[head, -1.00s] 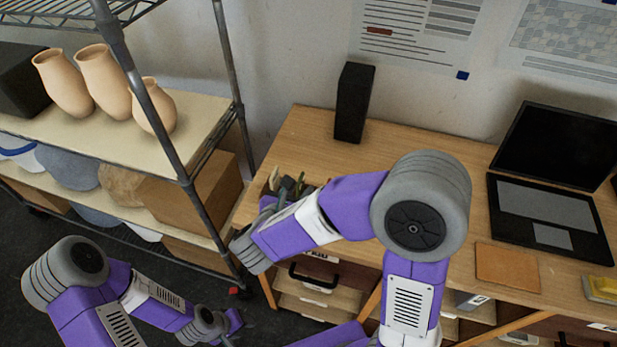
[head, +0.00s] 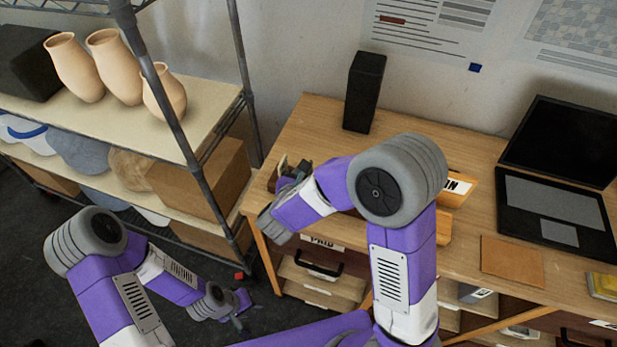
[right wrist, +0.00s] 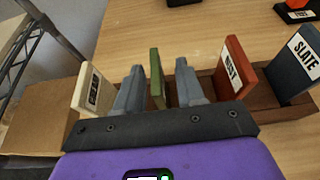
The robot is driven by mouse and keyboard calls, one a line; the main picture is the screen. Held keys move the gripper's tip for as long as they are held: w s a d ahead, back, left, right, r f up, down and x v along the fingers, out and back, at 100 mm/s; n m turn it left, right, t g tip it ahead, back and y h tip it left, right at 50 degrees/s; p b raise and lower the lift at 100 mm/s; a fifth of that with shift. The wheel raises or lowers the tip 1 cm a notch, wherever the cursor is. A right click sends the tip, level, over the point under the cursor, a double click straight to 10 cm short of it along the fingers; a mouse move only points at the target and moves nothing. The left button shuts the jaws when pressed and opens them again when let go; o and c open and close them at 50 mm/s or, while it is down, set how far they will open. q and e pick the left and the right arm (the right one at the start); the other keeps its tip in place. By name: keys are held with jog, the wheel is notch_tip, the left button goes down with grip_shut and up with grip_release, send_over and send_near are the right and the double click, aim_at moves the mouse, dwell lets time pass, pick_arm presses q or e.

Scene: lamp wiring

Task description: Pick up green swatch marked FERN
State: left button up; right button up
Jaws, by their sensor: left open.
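The green swatch (right wrist: 156,85) stands upright in a brown rack (right wrist: 212,84) in the right wrist view, seen nearly edge-on; I cannot read a label on it. My right gripper (right wrist: 159,66) is open, with one finger on each side of the green swatch and a visible gap to each. In the head view the right hand is over the left end of the desk, its fingers largely hidden by my own arm. My left gripper (head: 240,311) is open and empty, low beside the shelving, away from the desk.
A cream swatch (right wrist: 93,90) stands left of the fingers; a rust-red swatch marked RUST (right wrist: 236,68) and a blue-grey one marked SLATE (right wrist: 296,65) stand right. The desk also holds a black speaker (head: 363,92) and a laptop (head: 553,208). Metal shelving (head: 190,150) borders the left.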

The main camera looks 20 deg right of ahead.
grip_shut()
